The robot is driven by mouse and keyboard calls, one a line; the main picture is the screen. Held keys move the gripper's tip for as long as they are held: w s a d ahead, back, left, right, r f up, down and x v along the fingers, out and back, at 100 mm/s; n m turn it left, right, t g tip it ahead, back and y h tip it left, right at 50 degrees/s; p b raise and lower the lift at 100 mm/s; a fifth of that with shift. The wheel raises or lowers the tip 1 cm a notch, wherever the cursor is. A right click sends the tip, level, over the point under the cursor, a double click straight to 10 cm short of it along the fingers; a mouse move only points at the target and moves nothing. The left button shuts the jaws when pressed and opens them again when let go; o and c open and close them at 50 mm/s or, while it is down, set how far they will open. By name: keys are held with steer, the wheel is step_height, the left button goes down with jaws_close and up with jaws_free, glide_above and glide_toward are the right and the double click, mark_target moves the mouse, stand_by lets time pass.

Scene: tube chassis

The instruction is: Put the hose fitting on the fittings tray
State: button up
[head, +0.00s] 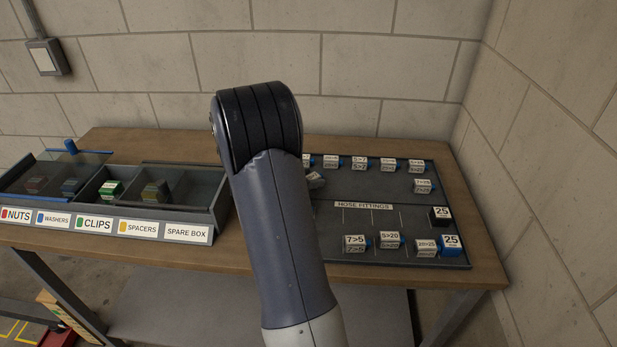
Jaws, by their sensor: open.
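The fittings tray (405,215), a dark flat tray labelled HOSE FITTINGS, lies on the right of the wooden bench. Several white-labelled fittings with blue ends stand along its back, among them one at the back right (416,166). Along its front are a 7>5 fitting (355,243), a 5>20 fitting (389,240) and another fitting (426,247). A small greyish piece (316,179) shows just right of my arm; I cannot tell what it is. My arm hides the tray's left part. My gripper does not show; it is hidden behind my arm or out of frame.
A divided box (187,231) with labelled compartments for nuts, washers, clips and spacers stands at the left, partly under clear lids. Block walls close off the back and right.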

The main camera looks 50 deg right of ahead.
steer(key=shift+a+r, duration=0.2)
steer(key=shift+r, duration=0.05)
steer(key=v, duration=0.7)
steer(key=shift+c, duration=0.6)
